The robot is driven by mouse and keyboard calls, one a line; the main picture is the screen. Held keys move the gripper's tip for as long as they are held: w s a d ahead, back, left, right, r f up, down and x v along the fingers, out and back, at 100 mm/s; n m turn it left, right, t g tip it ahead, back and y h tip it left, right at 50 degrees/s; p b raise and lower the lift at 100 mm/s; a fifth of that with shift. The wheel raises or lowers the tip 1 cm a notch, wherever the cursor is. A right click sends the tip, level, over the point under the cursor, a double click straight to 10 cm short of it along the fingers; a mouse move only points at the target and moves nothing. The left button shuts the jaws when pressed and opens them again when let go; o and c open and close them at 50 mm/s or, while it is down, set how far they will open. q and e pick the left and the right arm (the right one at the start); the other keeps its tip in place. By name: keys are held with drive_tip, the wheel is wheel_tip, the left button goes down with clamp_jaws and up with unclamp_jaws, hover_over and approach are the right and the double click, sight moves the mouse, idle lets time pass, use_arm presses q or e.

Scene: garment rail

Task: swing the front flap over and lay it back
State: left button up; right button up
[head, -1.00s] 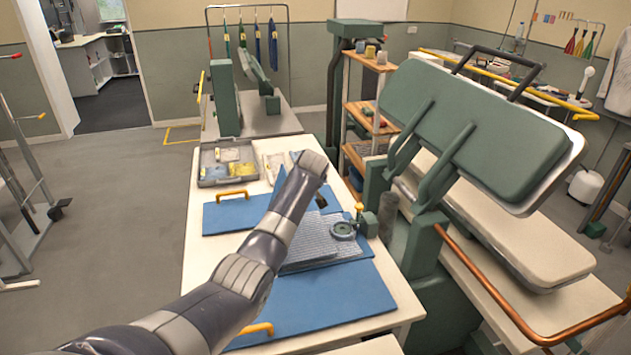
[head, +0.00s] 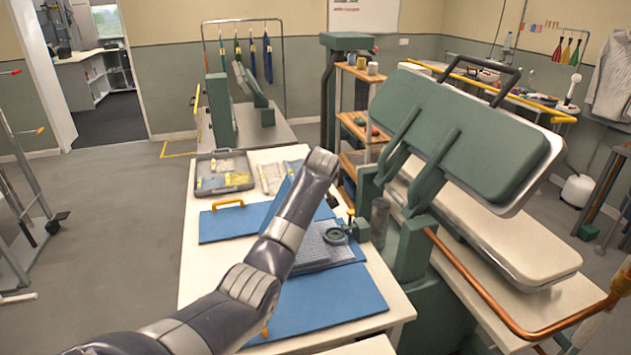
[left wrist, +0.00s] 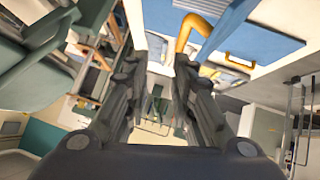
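My left gripper (left wrist: 158,68) shows in the left wrist view with its fingers apart and a gap between them. A yellow handle (left wrist: 191,33) lies by the tip of the right-hand finger, next to a raised blue panel (left wrist: 226,25). In the head view, part of this tilted blue panel (head: 283,193) shows beside my left wrist; my arm hides much of it. A flat blue panel (head: 320,303) lies on the near table, its yellow handle mostly hidden. Another blue panel (head: 222,224) with a yellow handle (head: 228,203) lies farther back. My right gripper is not in view.
A grey ribbed pad (head: 318,255) and a round dark fitting (head: 335,236) lie mid-table. A grey tray (head: 224,174) stands at the table's back. A large green press (head: 470,130) stands close on the right, with a copper rail (head: 500,310).

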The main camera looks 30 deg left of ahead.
use_arm(q)
drive_tip(key=a+v, duration=0.1)
drive_tip(key=v, duration=0.8)
drive_tip(key=shift+s+d+r, duration=0.2)
drive_tip(key=shift+s+r, duration=0.05)
drive_tip(key=shift+s, duration=0.3)
idle(0.5)
